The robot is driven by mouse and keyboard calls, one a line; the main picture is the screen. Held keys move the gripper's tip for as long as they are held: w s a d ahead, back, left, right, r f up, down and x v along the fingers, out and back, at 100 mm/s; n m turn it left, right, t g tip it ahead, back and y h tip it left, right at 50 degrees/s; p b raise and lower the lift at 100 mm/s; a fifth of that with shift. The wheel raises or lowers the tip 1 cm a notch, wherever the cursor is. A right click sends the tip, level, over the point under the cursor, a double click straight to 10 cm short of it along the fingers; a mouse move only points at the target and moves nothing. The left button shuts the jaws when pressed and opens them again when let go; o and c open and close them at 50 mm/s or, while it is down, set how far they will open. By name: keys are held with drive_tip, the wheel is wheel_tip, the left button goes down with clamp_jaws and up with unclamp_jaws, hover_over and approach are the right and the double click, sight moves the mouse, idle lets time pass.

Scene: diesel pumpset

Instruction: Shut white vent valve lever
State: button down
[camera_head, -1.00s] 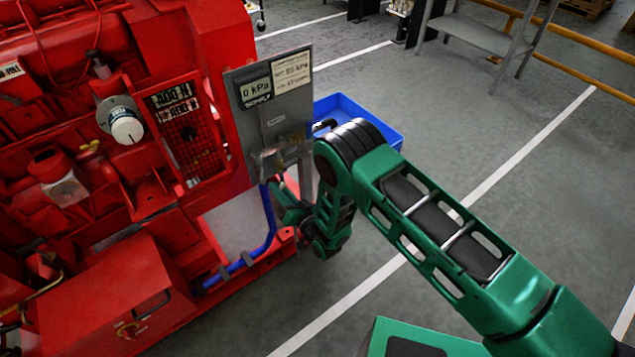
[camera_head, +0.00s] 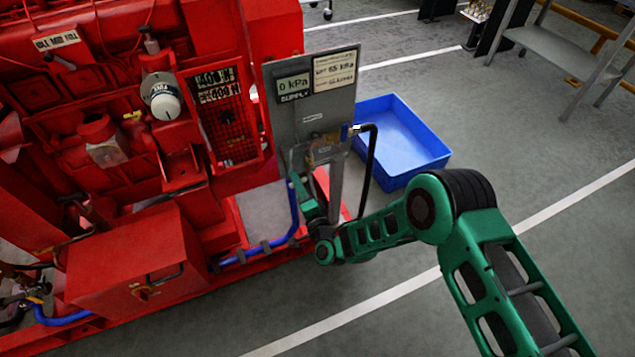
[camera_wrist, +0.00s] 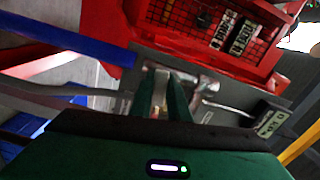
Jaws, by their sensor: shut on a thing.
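A grey supply panel (camera_head: 310,108) stands at the side of the red pumpset, with small metal valve fittings (camera_head: 318,153) low on its face. In the wrist view the metal fittings and pipe (camera_wrist: 205,84) lie just beyond my fingers. My gripper (camera_wrist: 161,88) is at these fittings, with its two green fingers close together on a pale piece that looks like the white vent valve lever (camera_wrist: 161,78). Most of the lever is hidden between the fingers, so its angle cannot be told. In the head view my gripper (camera_head: 302,186) is in front of the panel's lower left, and its fingertips are hard to make out.
The red pumpset (camera_head: 130,250) fills the left side. A blue pipe (camera_head: 293,212) runs down close to my gripper. A black bent hose (camera_head: 371,165) leaves the panel on the right, beside a blue tray (camera_head: 415,135) on the floor. Grey floor (camera_head: 420,310) is open in front.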

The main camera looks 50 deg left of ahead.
drive_tip(key=shift+r+m, duration=0.3)
drive_tip(key=shift+m, duration=0.5)
drive_tip(key=shift+d, duration=0.1)
drive_tip(key=c, duration=1.9)
unclamp_jaws()
drive_tip(key=shift+o, duration=1.1)
drive_tip(key=shift+r, duration=0.1)
drive_tip(key=v, duration=1)
drive_tip(key=shift+d, duration=0.4)
drive_tip(key=shift+w, duration=0.1)
